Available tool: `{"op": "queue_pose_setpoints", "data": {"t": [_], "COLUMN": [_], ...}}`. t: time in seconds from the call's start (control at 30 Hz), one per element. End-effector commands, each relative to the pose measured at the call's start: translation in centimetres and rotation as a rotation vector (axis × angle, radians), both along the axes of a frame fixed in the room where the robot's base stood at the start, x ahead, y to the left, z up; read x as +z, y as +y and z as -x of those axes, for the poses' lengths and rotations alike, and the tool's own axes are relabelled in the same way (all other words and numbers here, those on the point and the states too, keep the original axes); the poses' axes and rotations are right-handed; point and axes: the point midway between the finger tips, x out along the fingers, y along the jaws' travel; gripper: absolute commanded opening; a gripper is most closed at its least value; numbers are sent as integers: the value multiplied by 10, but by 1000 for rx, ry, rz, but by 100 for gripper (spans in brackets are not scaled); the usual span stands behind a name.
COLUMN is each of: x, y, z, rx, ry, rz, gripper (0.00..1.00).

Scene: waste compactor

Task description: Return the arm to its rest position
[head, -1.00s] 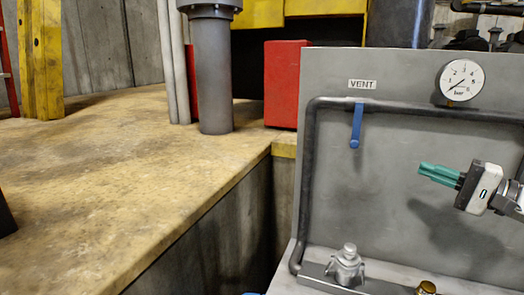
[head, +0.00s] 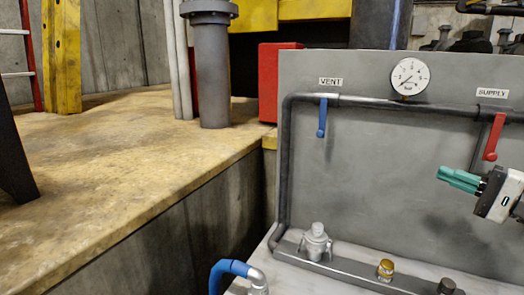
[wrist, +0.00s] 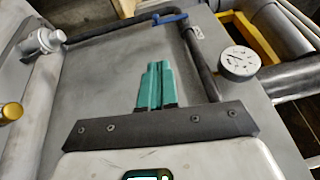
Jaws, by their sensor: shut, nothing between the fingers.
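My gripper (head: 460,179) is at the right of the head view, in front of the grey panel (head: 400,150). Its teal fingers lie together, shut and empty, pointing left. In the wrist view the fingers (wrist: 155,86) are side by side with nothing between them. Part of my arm is cut off at the right edge of the head view.
The panel carries a blue VENT lever (head: 322,118), a red SUPPLY lever (head: 493,137) and a gauge (head: 410,77). A silver fitting (head: 316,243) and a brass cap (head: 385,269) stand below. A blue-handled pipe (head: 232,268) is at the front. A concrete ledge (head: 120,170) lies left.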

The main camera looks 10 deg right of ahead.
Motion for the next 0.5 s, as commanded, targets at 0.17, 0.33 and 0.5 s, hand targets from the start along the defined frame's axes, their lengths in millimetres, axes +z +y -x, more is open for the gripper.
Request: {"op": "queue_pose_setpoints", "data": {"t": [0.17, 0.33, 0.5], "x": [-21, -49, -87], "y": [11, 24, 44], "z": [-4, -7, -8], "rx": [-9, -22, -34], "ry": [22, 51, 93], "rz": [40, 95, 183], "gripper": [0, 0, 0]}}
